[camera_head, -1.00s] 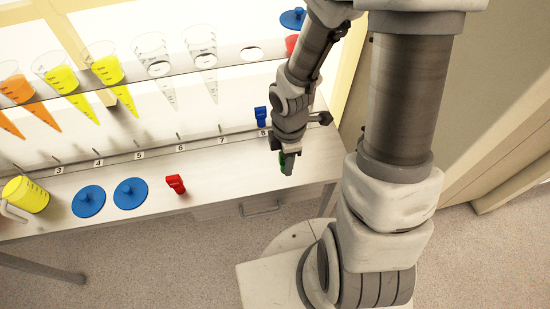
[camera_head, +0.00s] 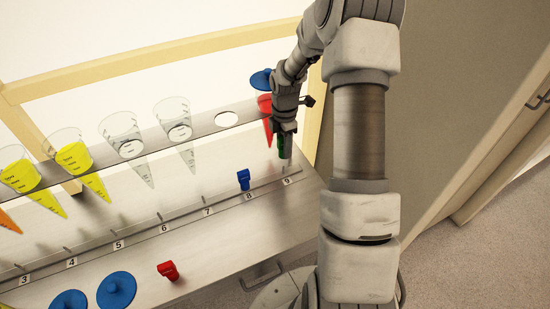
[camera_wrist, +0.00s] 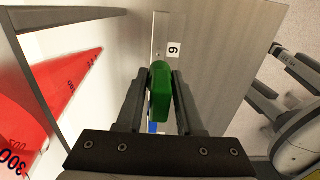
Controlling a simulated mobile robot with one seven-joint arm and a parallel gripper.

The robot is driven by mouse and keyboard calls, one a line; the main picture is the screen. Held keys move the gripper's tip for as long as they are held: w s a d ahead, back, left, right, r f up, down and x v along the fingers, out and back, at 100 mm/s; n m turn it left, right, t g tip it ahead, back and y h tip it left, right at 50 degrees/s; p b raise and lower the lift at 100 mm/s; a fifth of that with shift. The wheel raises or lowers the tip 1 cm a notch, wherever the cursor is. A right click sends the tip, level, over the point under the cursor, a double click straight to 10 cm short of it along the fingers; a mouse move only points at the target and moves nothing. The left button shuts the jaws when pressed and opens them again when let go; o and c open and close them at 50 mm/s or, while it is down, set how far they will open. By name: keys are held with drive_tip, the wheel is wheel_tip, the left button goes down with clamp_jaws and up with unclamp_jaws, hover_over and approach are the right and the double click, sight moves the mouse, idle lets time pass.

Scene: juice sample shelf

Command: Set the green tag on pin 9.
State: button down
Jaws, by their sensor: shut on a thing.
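My gripper (camera_head: 284,132) is shut on the green tag (camera_head: 285,149) and holds it over the right end of the shelf. In the wrist view the green tag (camera_wrist: 161,92) sits between the two fingertips (camera_wrist: 160,80). The label 9 (camera_head: 287,182) shows just below the tag in the head view, and the label (camera_wrist: 174,50) lies just past the tag in the wrist view. The tag appears above the rail; I cannot tell whether it touches pin 9, which is hard to make out.
A blue tag (camera_head: 243,180) hangs at pin 8. A red tag (camera_head: 168,271) and blue discs (camera_head: 117,290) lie on the shelf front. A red-filled cone (camera_head: 267,126) with a blue lid (camera_head: 262,79) stands close left of my gripper. Clear cones (camera_head: 178,132) hang further left.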

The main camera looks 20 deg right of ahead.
drive_tip(key=shift+w+d+f, duration=0.15)
drive_tip(key=shift+d, duration=0.05)
drive_tip(key=shift+f+b, duration=1.9)
drive_tip(key=shift+f, duration=0.35)
drive_tip(key=shift+r+p, duration=0.15)
drive_tip(key=shift+p, duration=0.15)
drive_tip(key=shift+f+b, duration=0.95)
drive_tip(key=shift+f, duration=1.05)
drive_tip(key=shift+c, duration=2.3)
unclamp_jaws()
wheel_tip(320, 180, up, 18)
drive_tip(key=p, duration=0.3)
drive_tip(key=shift+a+f, duration=0.1)
drive_tip(key=shift+f, duration=0.05)
